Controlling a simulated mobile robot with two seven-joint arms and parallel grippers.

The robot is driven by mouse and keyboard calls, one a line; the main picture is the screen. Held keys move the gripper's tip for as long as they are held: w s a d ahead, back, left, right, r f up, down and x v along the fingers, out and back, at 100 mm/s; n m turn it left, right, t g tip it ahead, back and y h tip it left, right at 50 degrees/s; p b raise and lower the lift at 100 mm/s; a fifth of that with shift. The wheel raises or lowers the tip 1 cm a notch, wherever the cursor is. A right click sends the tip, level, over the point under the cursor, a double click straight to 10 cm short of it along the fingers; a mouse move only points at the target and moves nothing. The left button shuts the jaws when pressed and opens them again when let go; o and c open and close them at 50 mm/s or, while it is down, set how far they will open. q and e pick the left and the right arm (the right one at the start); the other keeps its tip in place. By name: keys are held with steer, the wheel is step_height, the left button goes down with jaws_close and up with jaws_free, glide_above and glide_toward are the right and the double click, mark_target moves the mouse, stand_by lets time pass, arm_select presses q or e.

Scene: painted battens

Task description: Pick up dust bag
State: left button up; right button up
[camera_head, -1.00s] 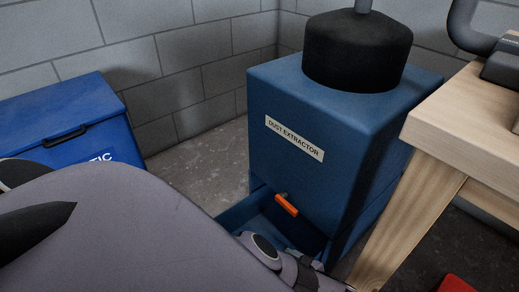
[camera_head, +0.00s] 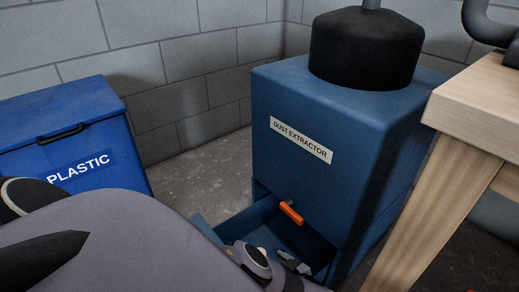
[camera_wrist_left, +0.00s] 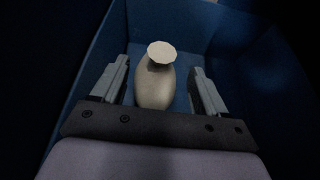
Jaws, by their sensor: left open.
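The dust bag (camera_wrist_left: 155,88) is a pale beige sack with a round, lighter top, lying in the blue drawer (camera_wrist_left: 112,45) in the left wrist view. My left gripper (camera_wrist_left: 160,85) is open, with one finger on each side of the bag and a gap on both sides. In the head view, the drawer stands open at the foot of the blue dust extractor (camera_head: 315,185), and my left gripper (camera_head: 292,262) reaches down into it. The bag is hardly visible there, mostly hidden by my arm. My right gripper is not in view.
An orange handle (camera_head: 291,212) sticks out of the extractor just above the drawer. A wooden bench (camera_head: 470,105) stands close on the right. A blue bin marked PLASTIC (camera_head: 90,125) is on the left. Bare floor (camera_head: 200,180) lies between bin and extractor.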

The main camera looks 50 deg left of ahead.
arm_select(q)
steer(key=b+x, duration=0.1)
steer(key=x, duration=0.4)
steer(key=shift+w, duration=0.15)
steer(key=shift+d, duration=0.1)
jaws_close()
steer(key=shift+r, duration=0.15)
